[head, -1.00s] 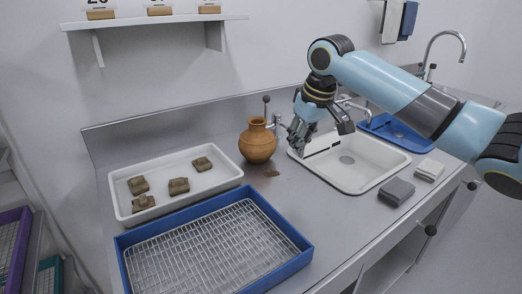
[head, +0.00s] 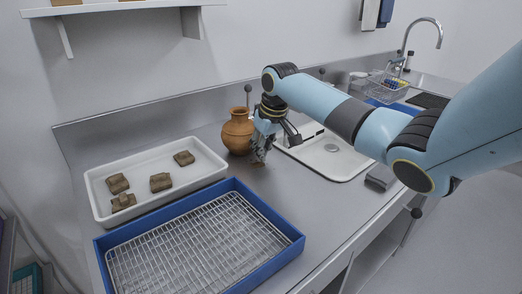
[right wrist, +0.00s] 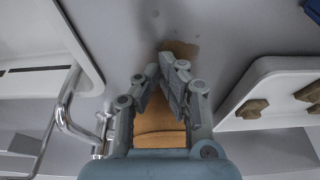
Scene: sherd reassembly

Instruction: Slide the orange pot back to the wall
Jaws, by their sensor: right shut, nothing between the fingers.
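The orange pot (head: 236,131) stands upright on the grey counter close to the back wall panel. Its right side is partly hidden by my right gripper (head: 259,160). That gripper points down, low over the counter at the pot's front right, shut and empty. In the right wrist view the shut fingers (right wrist: 167,70) lie in front of the pot's orange body (right wrist: 160,125); I cannot tell whether they touch it. A flat brown patch (right wrist: 180,48) lies on the counter just beyond the fingertips. My left gripper is not in view.
A white tray (head: 97,197) with several brown sherds stands left of the pot. A blue tray with a wire rack (head: 292,246) is in front. The white sink (head: 350,170) and a tap (right wrist: 70,125) are to the right. A grey block (head: 380,177) lies near the front edge.

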